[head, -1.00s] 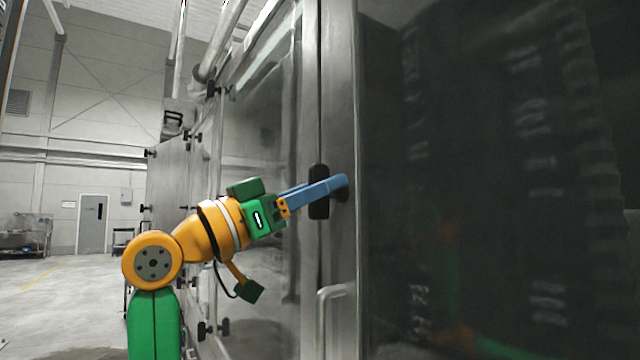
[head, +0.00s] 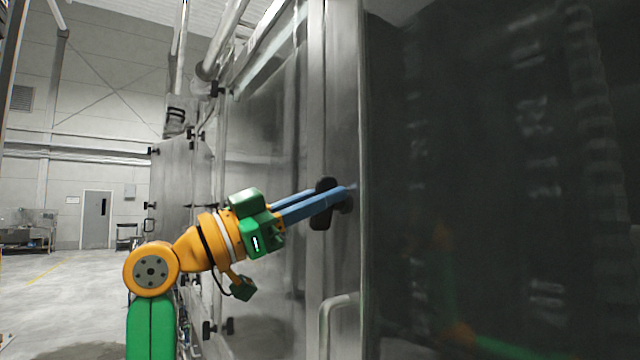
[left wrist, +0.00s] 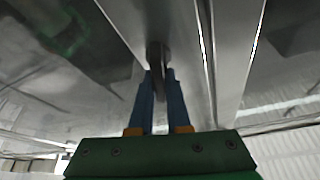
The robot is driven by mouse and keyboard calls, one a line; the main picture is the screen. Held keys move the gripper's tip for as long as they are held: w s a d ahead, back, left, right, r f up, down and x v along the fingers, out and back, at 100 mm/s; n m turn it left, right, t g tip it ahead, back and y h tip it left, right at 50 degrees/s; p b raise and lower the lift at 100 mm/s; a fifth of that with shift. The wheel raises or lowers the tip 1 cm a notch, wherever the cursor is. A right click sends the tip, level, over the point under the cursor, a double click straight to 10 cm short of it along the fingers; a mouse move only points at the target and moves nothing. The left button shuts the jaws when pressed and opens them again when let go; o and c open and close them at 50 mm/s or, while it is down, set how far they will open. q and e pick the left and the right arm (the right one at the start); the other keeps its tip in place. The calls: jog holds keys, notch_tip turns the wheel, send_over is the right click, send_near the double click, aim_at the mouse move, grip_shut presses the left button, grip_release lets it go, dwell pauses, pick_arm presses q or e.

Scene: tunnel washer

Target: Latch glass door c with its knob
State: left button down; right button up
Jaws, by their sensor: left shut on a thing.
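The black knob (head: 322,217) sits on the steel frame between two glass doors in the head view and is tilted from upright. My left gripper (head: 346,196) is shut on the knob, with its blue fingers on either side of it. The knob also shows between the fingertips in the left wrist view (left wrist: 158,62). A glass door (head: 265,150) with a steel frame stands left of the knob, and a large dark glass door (head: 480,180) fills the right side. I cannot tell from a label which is door c. My right gripper is not in view.
A bent steel handle (head: 335,312) stands out below the knob. Other black knobs (head: 218,328) sit along the washer's side. Pipes (head: 222,45) run above. The floor (head: 60,300) at the left is open, with a grey door (head: 96,220) in the far wall.

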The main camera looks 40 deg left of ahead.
pick_arm(q)
jog(key=m+g+h+p, duration=0.1)
jog(key=m, duration=0.2)
jog(key=m+g+h+p, duration=0.1)
jog(key=m+p, duration=0.1)
jog(key=m, duration=0.1)
jog(key=shift+w+d+g+p, duration=0.1)
jog(key=shift+d+g+p, duration=0.1)
jog(key=shift+g+p, duration=0.15)
jog(key=m+g+p, duration=0.1)
jog(key=m, duration=0.1)
jog(key=m+g+p, duration=0.1)
jog(key=m+p, duration=0.1)
jog(key=shift+f+m+h, duration=0.1)
jog(key=shift+m+h, duration=0.3)
jog(key=m+p, duration=0.1)
jog(key=m, duration=0.1)
jog(key=m+g+p, duration=0.1)
jog(key=shift+d+f+m, duration=0.15)
jog(key=shift+m, duration=0.25)
jog(key=shift+f+m+g+y+p, duration=0.15)
jog(key=shift+m+g+y+p, duration=0.35)
jog(key=shift+m+p, duration=0.65)
jog(key=shift+m, duration=0.35)
jog(key=c, duration=1)
grip_release()
jog(key=shift+o, duration=0.6)
jog(key=shift+w+f, duration=0.1)
jog(key=shift+w, duration=0.05)
